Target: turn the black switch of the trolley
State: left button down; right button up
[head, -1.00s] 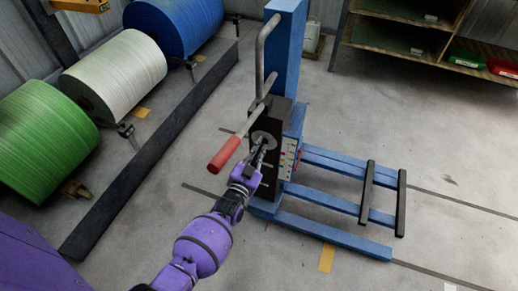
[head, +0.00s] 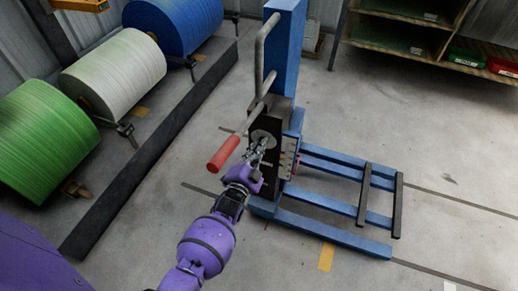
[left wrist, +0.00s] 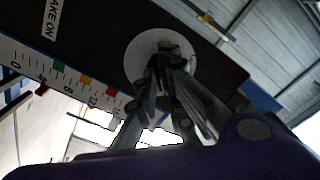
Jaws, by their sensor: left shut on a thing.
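The blue trolley (head: 285,55) stands in the middle of the head view, with a dark box on its mast. A round grey disc (head: 261,136) sits on the box's face. In the left wrist view the disc (left wrist: 137,62) shows close up, with the black switch (left wrist: 168,46) at its centre, partly hidden by my fingers. My left gripper (head: 264,143) is at the disc, its fingers closed on the black switch. The fingers also show in the left wrist view (left wrist: 166,66). My right gripper is not in view.
A lever with a red grip (head: 223,154) sticks out left of the box, close to my left gripper. A numbered scale (left wrist: 68,78) runs beside the disc. Green, white and blue rolls (head: 113,76) lie on the left behind a dark beam. Floor in front is clear.

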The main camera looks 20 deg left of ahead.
pick_arm(q)
jog(key=shift+f, duration=0.1)
jog(key=c, duration=1.9)
grip_release()
jog(key=shift+o, duration=0.2)
jog(key=s, duration=1.2)
jog(key=shift+a, duration=0.2)
